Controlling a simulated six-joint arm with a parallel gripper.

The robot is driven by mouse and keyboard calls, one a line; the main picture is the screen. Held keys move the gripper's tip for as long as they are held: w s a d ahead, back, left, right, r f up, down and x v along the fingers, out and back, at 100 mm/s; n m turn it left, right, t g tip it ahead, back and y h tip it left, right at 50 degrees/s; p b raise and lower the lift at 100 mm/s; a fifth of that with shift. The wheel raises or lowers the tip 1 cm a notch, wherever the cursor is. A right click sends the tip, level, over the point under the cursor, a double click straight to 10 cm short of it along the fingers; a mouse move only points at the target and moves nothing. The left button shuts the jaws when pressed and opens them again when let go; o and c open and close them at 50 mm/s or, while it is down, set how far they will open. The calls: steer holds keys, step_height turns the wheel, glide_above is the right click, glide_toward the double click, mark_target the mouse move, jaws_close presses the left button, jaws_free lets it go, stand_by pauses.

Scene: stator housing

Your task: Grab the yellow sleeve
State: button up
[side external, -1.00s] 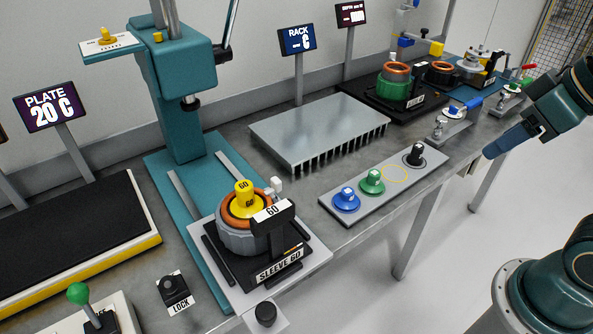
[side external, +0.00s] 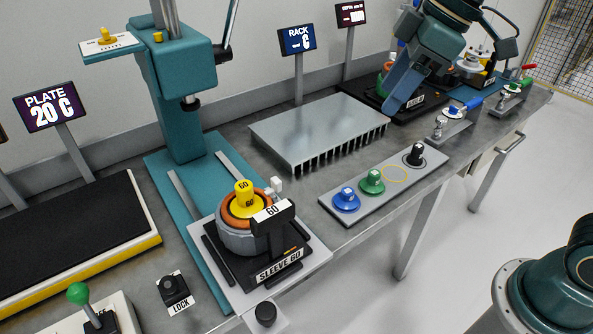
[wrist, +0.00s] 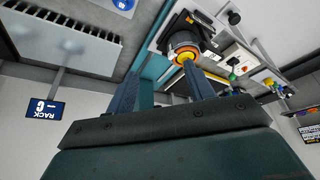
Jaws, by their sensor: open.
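The yellow sleeve (side external: 245,199), marked 60, stands upright in the orange ring (side external: 226,214) of a grey round housing (side external: 237,240). The housing sits in a black fixture (side external: 285,262) labelled SLEEVE 60. A small black block marked 60 stands in front and hides part of the ring. The yellow sleeve also shows in the wrist view (wrist: 187,57), beyond the fingers near the right one. My gripper (side external: 392,106) is at the upper right, over the area right of the finned rack, well away from the sleeve. In the wrist view its fingers (wrist: 158,80) are apart with nothing between them.
The finned metal rack (side external: 318,128) lies between my gripper and the sleeve. A grey strip (side external: 330,206) holds blue, green and black knobbed plugs. A teal press (side external: 178,80) stands behind the housing. Sign posts rise behind the rack.

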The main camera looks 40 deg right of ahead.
steer(key=w+a+f+n+g+y, duration=0.1)
steer(key=w+a+f+n+g, duration=0.1)
steer(key=w+a+n, duration=0.4)
steer(key=n+g, duration=0.2)
steer(key=n, duration=0.2)
glide_toward(247, 183)
steer(key=d+r, duration=0.1)
steer(key=r, duration=0.1)
steer(key=shift+s+d+f+y, duration=0.1)
steer(key=shift+s+y, duration=0.25)
steer(key=shift+y, duration=0.05)
steer(key=x, duration=0.8)
steer(key=shift+d, duration=0.1)
steer(key=shift+w+f, duration=0.1)
steer(key=shift+f, duration=0.2)
steer(key=shift+w+x, duration=0.2)
steer(key=shift+x, duration=2.5)
steer(key=shift+r, duration=0.1)
